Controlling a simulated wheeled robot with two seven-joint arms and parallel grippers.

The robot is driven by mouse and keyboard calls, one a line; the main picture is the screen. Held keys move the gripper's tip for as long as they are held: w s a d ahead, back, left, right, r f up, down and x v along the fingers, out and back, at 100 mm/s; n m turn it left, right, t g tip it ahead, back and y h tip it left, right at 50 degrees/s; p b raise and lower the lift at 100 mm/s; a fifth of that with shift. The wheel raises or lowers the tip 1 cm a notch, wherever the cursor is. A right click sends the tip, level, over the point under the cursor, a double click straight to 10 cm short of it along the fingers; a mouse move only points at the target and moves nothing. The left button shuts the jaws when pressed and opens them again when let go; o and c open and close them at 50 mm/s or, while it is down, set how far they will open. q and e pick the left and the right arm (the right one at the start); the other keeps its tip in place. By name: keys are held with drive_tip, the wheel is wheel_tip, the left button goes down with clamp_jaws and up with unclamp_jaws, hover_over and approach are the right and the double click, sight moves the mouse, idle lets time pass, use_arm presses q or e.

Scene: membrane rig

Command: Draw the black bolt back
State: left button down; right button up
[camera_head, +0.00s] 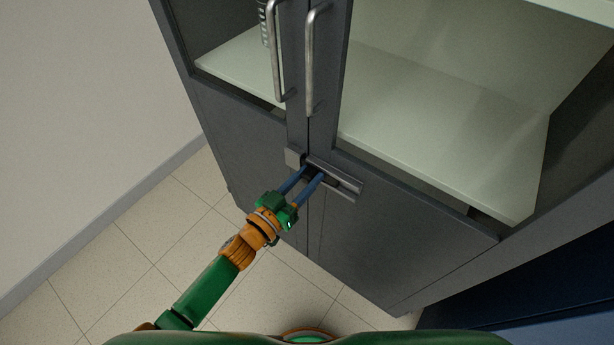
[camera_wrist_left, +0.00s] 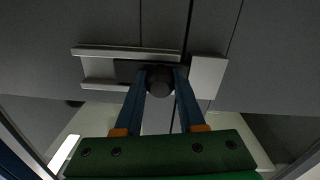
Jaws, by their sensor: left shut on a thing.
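The black bolt (camera_wrist_left: 125,71) is a dark bar between two pale metal rails on the cabinet doors, with a round dark knob (camera_wrist_left: 160,87) standing out from it. My left gripper (camera_head: 307,172) reaches it from the lower left in the head view. Its two blue fingers (camera_wrist_left: 160,78) are shut on the knob, one on each side, in the left wrist view. The rails (camera_head: 345,184) lie on the right door; a pale keeper block (camera_head: 294,157) sits on the left door. The fingers partly hide the bolt, and I cannot tell whether its end is inside the keeper. My right gripper is out of view.
The grey cabinet's two doors (camera_head: 365,240) meet at a seam beside the knob. Two upright metal handles (camera_head: 313,60) stand out above the bolt. Pale shelves (camera_head: 440,130) show through the door windows. Tiled floor (camera_head: 120,265) is clear at lower left.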

sight(336, 178)
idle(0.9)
use_arm(q)
drive_tip(key=s+d, duration=0.1)
drive_tip(key=d, duration=0.1)
drive_tip(key=s+d, duration=0.2)
drive_tip(key=shift+w+a+f, duration=0.1)
drive_tip(key=shift+a, duration=0.05)
drive_tip(key=c, duration=0.6)
unclamp_jaws()
drive_tip(key=shift+c, duration=0.2)
drive_tip(key=shift+o, duration=0.7)
drive_tip(key=shift+d, duration=0.25)
drive_tip(key=shift+a, duration=0.1)
